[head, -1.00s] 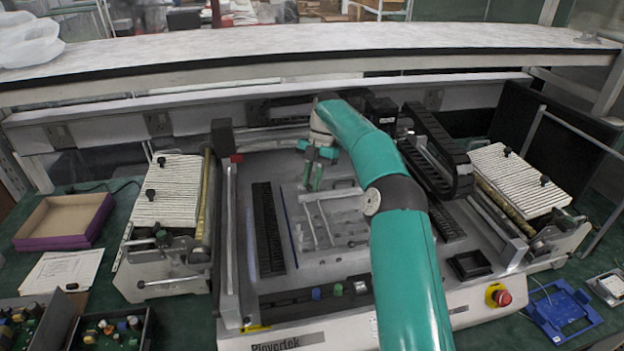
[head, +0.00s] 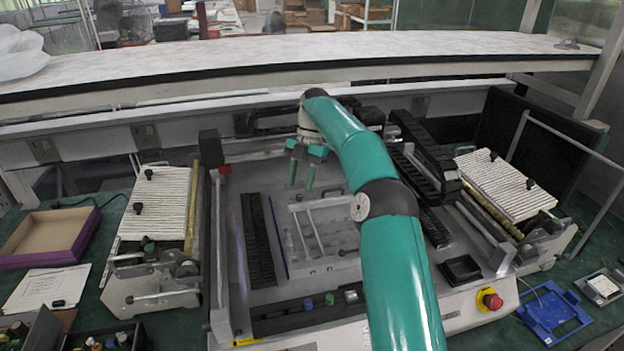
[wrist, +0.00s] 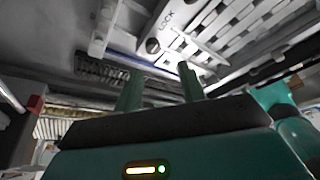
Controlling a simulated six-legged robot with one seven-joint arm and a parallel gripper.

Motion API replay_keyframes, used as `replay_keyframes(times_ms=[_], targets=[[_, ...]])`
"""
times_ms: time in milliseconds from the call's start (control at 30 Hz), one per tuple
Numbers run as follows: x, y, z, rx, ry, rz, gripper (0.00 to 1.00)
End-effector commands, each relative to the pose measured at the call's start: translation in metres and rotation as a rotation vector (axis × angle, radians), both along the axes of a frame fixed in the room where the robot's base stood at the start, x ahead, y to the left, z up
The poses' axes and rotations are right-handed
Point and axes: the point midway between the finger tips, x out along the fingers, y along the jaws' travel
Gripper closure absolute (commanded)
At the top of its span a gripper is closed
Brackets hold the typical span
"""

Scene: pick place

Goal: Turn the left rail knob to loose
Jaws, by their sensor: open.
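A small dark round knob (wrist: 152,45) sits beside the printed word LOCK on a light grey plate in the wrist view. I cannot tell for certain that it is the left rail knob, nor which way it is set. The grey rail fixture (head: 318,262) stands in the middle of the machine bed in the head view. My gripper (head: 301,182) is open and empty above the far left part of this fixture, fingers pointing down. In the wrist view my two green fingers (wrist: 160,70) stand apart, with the knob seen beyond the gap and apparently not touched.
A black slotted strip (head: 257,240) lies left of the fixture. Blue and green knobs (head: 318,301) sit on the front bar. A red stop button (head: 491,301) is at front right. Ribbed feeder trays (head: 155,203) flank the bed, and a long shelf (head: 250,62) crosses behind.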

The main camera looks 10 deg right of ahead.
Motion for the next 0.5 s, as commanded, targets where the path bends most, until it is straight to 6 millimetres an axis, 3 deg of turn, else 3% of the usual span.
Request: replay_keyframes(times_ms=[500], targets=[[-0.057, -0.001, 0.058, -0.002, -0.001, -0.001, 0.60]])
